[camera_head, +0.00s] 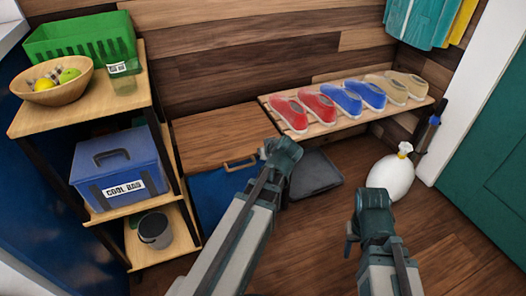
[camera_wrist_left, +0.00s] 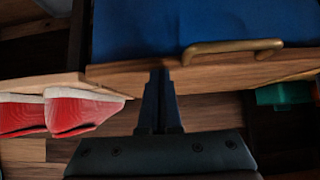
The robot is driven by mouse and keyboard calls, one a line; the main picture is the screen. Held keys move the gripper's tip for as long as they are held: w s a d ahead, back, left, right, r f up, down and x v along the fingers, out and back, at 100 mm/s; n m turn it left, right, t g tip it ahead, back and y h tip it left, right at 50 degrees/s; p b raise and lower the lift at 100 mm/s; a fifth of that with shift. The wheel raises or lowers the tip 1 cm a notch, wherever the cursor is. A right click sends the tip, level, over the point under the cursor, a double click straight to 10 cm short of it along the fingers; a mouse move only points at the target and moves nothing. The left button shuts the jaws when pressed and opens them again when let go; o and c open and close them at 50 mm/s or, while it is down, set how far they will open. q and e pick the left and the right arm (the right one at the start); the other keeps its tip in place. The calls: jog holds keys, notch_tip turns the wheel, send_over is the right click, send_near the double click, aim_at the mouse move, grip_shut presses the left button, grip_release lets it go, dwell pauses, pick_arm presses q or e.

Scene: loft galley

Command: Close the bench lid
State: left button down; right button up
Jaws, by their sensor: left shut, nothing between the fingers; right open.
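The bench stands against the back wall, with a wooden lid (camera_head: 215,130) over a blue front (camera_head: 222,192). The lid lies about level and I see no clear gap under it. A brass handle (camera_head: 240,163) sits at its front edge; it also shows in the left wrist view (camera_wrist_left: 232,48). My left gripper (camera_head: 268,148) is shut and empty at the lid's front right corner. Its fingertips (camera_wrist_left: 160,75) overlap the lid's edge in the wrist view; whether they touch cannot be told. My right gripper (camera_head: 368,238) is open over the floor, away from the bench.
A shoe rack (camera_head: 398,107) with red, blue and tan shoes adjoins the bench's right. A shelf unit (camera_head: 100,212) with a blue cool box (camera_head: 118,165) stands left. Front floor is clear.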

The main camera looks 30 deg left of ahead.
pick_arm(q)
jog(key=shift+s+f+b, duration=0.1)
jog(key=shift+f+b, duration=0.2)
jog(key=shift+f, duration=0.15)
pick_arm(e)
jog(key=shift+s+f, duration=0.1)
jog(key=shift+f, duration=0.4)
pick_arm(q)
jog(key=shift+r, duration=0.15)
pick_arm(e)
jog(key=shift+d+r, duration=0.1)
jog(key=shift+r, duration=0.1)
